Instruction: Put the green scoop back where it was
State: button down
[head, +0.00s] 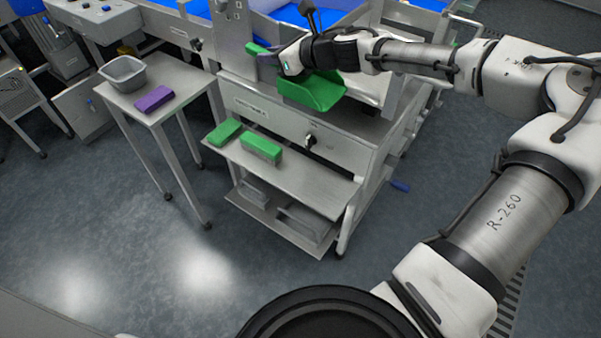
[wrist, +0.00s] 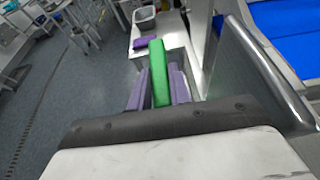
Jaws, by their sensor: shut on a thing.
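The green scoop (head: 313,92) is in the head view at the top centre, in front of the grey machine. Its wide pan hangs below my wrist, and a green end shows to the left of my fingers. My gripper (head: 268,58) has purple fingers and is shut on the scoop. In the wrist view, the green handle (wrist: 158,72) stands between the two purple fingers of my gripper (wrist: 160,92). The pan is not visible in the wrist view. I cannot tell whether the scoop touches the machine's surface behind it.
Two green blocks (head: 222,132) (head: 261,149) lie on the metal shelf (head: 310,182) below. Clear trays (head: 305,221) sit on a lower shelf. A side table (head: 187,80) at left holds a grey tub (head: 122,74) and a purple block (head: 153,98). Blue belts are behind. The floor in front is clear.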

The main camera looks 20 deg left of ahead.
notch_tip(320, 180, down, 20)
jog(key=p, duration=0.3)
jog(key=shift+f+b, duration=0.5)
jog(key=shift+f, duration=0.15)
jog(key=c, duration=1.3)
grip_release()
jog(key=shift+r, duration=0.15)
jog(key=b+v, duration=0.1)
jog(key=v, duration=1.1)
jog(key=shift+r, duration=0.5)
